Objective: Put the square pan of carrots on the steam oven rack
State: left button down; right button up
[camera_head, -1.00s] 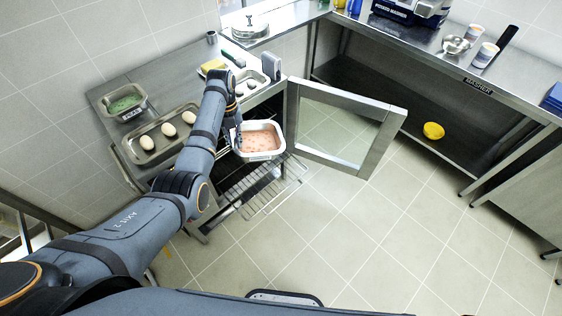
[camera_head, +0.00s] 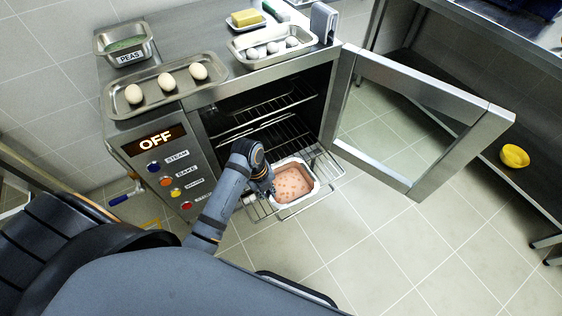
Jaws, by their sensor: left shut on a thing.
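The square pan of carrots (camera_head: 297,190) is a small metal pan with orange-pink contents, low in front of the open oven. My left gripper (camera_head: 270,188) is shut on its left rim; the fingertips are partly hidden by the arm. The pan appears over the pulled-out lower rack (camera_head: 327,168); I cannot tell whether it touches the wires. The steam oven (camera_head: 158,150) has its door (camera_head: 437,92) swung open to the right. An upper rack (camera_head: 262,112) shows inside. My right gripper is not in view.
On the oven top stand a pan labelled PEAS (camera_head: 126,45), a tray with three eggs (camera_head: 167,85), a tray of several pale round items (camera_head: 272,45) and a yellow block (camera_head: 246,18). A yellow bowl (camera_head: 514,156) sits at right. The floor in front is clear.

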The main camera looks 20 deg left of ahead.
pick_arm(q)
jog(key=w, duration=0.1)
jog(key=w+a+f, duration=0.1)
jog(key=w, duration=0.1)
jog(key=w+f+b, duration=0.1)
jog(key=shift+w+a+f, duration=0.15)
jog(key=shift+w+a, duration=0.25)
jog(key=w+a+f+b, duration=0.1)
jog(key=w+f, duration=0.1)
jog(key=w+a+f+b, duration=0.1)
jog(key=w+f, duration=0.1)
jog(key=w, duration=0.1)
jog(key=w+f+b, duration=0.1)
jog(key=w+f, duration=0.1)
jog(key=f, duration=0.1)
jog(key=shift+w+a, duration=0.4)
jog(key=f, duration=0.1)
jog(key=f+b, duration=0.1)
jog(key=f, duration=0.1)
jog(key=shift+w+f+b, duration=0.25)
jog(key=shift+f+b, duration=0.1)
jog(key=shift+b, duration=0.05)
jog(key=c, duration=1.8)
grip_release()
jog(key=shift+s, duration=0.15)
jog(key=o, duration=0.5)
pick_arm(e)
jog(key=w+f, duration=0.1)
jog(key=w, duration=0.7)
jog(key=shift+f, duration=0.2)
